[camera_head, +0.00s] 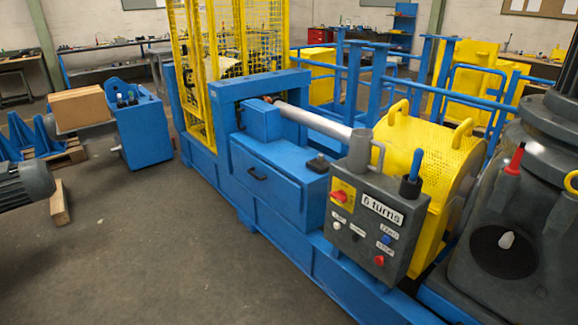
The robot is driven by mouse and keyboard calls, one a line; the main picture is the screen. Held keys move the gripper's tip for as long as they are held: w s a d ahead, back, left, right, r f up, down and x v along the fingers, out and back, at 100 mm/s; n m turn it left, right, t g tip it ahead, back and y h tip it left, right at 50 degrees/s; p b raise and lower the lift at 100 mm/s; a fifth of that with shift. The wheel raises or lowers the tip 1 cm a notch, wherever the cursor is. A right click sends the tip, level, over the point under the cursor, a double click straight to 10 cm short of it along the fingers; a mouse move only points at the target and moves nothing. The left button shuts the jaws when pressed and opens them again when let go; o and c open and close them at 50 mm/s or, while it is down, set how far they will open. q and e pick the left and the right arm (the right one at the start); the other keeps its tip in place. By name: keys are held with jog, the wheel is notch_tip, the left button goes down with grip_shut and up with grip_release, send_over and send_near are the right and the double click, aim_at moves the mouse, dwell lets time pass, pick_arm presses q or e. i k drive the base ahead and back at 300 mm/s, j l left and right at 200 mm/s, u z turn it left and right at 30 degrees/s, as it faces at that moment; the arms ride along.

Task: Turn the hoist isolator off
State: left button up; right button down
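A red rotary switch handle (339,196) sits on a yellow plate (348,187) at the upper left of a dark grey control box (395,229). It looks like the isolator; the lettering on the plate is too small to read. Beside it is a white label (381,209) reading "6 turns". Below are a white button (336,225), a blue button (387,239), a red button (379,260) and a small dark control (357,236). Neither of my grippers shows in the head view, and nothing touches the handle.
The box stands before a yellow perforated guard (432,150). A blue-topped handle (411,165) rises above the box. A blue cabinet (275,188) stands to its left, under a grey tube (312,120). A dark grey machine (532,240) is close on the right. Floor (150,255) at front left is clear.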

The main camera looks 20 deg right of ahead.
aim_at(341, 196)
jog(key=i+l+z, duration=0.65)
jog(key=i, duration=0.25)
jog(key=i+l+z, duration=0.35)
jog(key=i, duration=0.15)
